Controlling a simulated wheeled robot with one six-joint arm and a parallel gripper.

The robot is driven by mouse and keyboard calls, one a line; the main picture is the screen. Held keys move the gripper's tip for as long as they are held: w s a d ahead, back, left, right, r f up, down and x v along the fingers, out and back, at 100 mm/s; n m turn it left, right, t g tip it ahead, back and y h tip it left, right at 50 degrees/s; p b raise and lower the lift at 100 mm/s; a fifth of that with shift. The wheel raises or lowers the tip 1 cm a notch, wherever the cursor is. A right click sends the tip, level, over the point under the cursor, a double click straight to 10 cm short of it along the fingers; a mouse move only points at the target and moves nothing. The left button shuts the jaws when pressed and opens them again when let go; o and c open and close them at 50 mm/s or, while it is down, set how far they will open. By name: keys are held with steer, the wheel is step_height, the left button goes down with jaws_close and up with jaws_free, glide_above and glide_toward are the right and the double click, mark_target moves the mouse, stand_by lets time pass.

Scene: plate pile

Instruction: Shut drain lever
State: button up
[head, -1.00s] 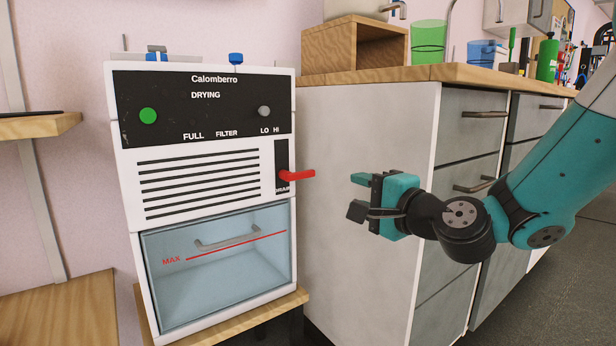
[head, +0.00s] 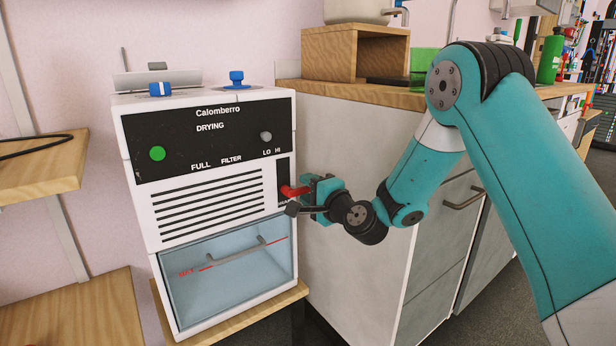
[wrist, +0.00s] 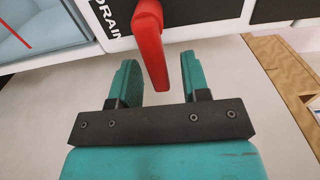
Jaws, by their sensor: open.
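The red drain lever (head: 292,191) sticks out from a dark slot on the right of the white Calomberro drying machine (head: 140,205). In the wrist view the red lever (wrist: 151,45) points down from beside the DRAIN label, its tip between my two teal fingers. My gripper (head: 298,197) is open at the lever, with a finger on either side and a visible gap to each. In the head view the fingers partly overlap the lever, so contact there is hard to judge.
The clear drawer (head: 225,275) with a red MAX line sits below the vents. A grey cabinet (head: 355,165) with a wooden top stands close on the right, beside my arm. Wooden shelves (head: 40,172) are on the left.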

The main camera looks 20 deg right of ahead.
steer(key=shift+w+a, duration=0.1)
steer(key=shift+w, duration=0.15)
jaws_close()
